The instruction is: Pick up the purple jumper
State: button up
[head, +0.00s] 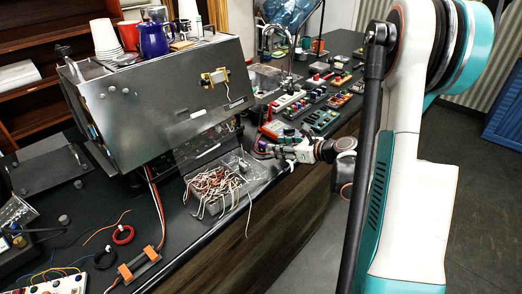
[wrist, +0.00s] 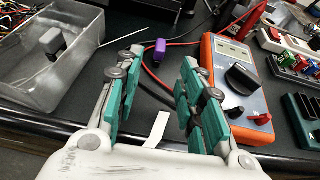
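The purple jumper (wrist: 160,48) is a small purple block on the dark counter in the wrist view. It lies ahead of my gripper (wrist: 158,75), between the lines of its two teal-padded fingers and beyond their tips. The fingers are spread apart with nothing between them. In the head view my gripper (head: 272,150) reaches in from the right, low over the counter edge. The jumper cannot be told apart with certainty there.
An orange multimeter (wrist: 237,85) with a black dial stands close right of the fingers, with red and black leads behind the jumper. A grey tray (wrist: 85,75) of wires is on the left. A steel brewer (head: 165,100) stands on the counter (head: 190,245).

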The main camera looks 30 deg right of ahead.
aim_at(265, 144)
jog(key=x, duration=0.2)
jog(key=b+x, duration=0.1)
jog(key=x, duration=0.1)
jog(key=b+x, duration=0.1)
jog(key=x, duration=0.2)
jog(key=shift+w+a+r, duration=0.15)
jog(key=shift+w+r, duration=0.05)
jog(key=shift+r, duration=0.05)
jog(key=c, duration=0.8)
